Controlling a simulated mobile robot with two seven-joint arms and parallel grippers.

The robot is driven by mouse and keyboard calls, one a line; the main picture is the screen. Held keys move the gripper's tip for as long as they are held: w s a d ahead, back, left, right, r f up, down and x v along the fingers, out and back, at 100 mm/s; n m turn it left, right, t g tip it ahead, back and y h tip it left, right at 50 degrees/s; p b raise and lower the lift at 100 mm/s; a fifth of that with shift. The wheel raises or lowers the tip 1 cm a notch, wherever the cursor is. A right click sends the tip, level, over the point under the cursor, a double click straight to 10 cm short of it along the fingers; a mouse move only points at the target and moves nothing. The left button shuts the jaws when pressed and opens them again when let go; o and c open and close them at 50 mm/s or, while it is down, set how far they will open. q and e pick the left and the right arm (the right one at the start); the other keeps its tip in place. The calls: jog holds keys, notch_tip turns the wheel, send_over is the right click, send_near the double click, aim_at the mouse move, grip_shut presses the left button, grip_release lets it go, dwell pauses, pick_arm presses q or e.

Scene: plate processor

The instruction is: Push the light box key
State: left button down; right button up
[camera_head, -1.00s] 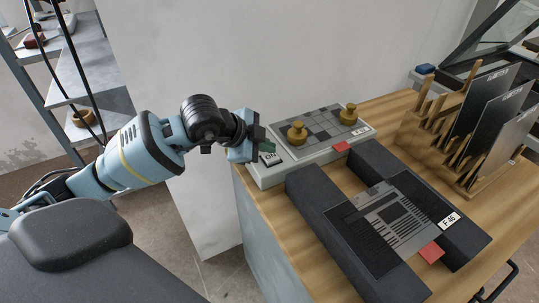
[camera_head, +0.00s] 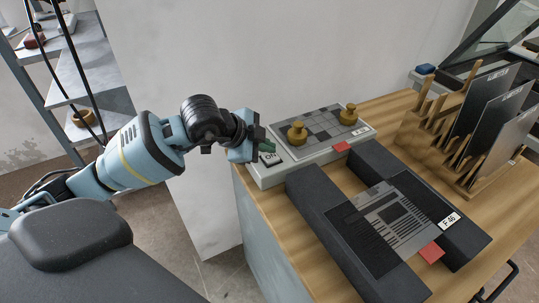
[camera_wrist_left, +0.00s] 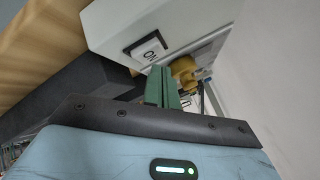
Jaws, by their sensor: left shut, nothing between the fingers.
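The light box (camera_head: 315,134) is a pale, low box at the back left of the wooden bench, with a grey chequered top. Its key (camera_head: 269,159) is a white square marked ON in a dark frame at the left end; it also shows in the left wrist view (camera_wrist_left: 149,48). My left gripper (camera_head: 262,147) is shut and empty, its green fingertips just above and beside the key. In the left wrist view the green fingers (camera_wrist_left: 162,88) lie together, just below the key in the picture. I cannot tell whether they touch it. My right gripper is not in view.
A dark cradle (camera_head: 330,215) with a plate labelled F 46 lies in front. A wooden rack (camera_head: 440,135) with dark plates stands at right. A wall rises behind.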

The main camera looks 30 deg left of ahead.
aim_at(266, 158)
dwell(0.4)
pick_arm(q)
jog(key=shift+f, duration=0.5)
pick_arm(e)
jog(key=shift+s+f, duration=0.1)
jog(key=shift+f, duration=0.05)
pick_arm(q)
jog(key=shift+f, duration=0.15)
dwell(0.3)
jog(key=shift+r+p, duration=0.45)
jog(key=shift+r, duration=0.2)
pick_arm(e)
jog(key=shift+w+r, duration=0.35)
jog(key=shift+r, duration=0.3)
